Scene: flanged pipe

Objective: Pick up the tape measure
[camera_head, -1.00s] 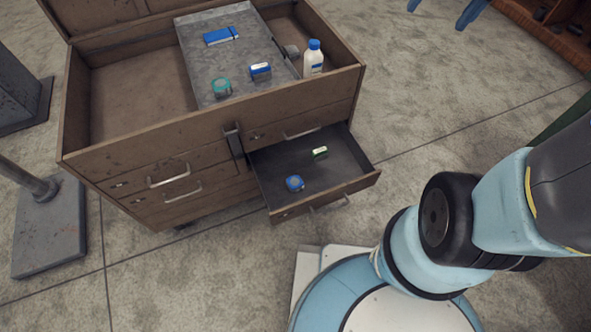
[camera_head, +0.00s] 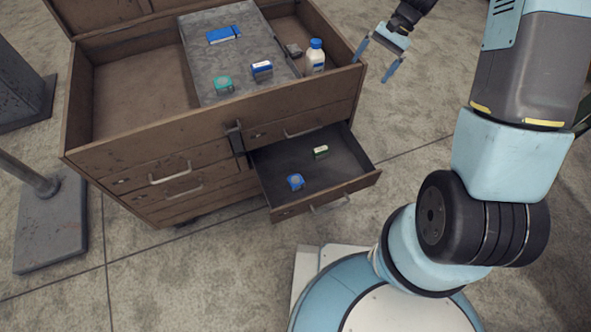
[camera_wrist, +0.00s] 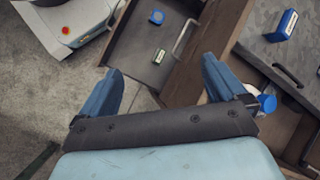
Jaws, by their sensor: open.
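A small blue, rounded-square object that looks like a tape measure (camera_head: 295,182) lies in the open drawer (camera_head: 275,208), toward its front left. It also shows in the wrist view (camera_wrist: 157,17). A similar teal-topped object (camera_head: 223,85) sits on the grey metal lid on top of the cabinet; I cannot tell for sure which is the tape measure. My gripper (camera_head: 376,62) is open and empty, in the air right of the cabinet. In the wrist view its two blue fingers (camera_wrist: 161,66) are spread wide, with the drawer beyond them.
A green-and-white box (camera_head: 320,152) lies in the drawer behind the blue object. On the cabinet (camera_head: 150,135) are a blue-and-white box (camera_head: 261,70), a flat blue item (camera_head: 223,35) and a white bottle with a blue cap (camera_head: 316,58).

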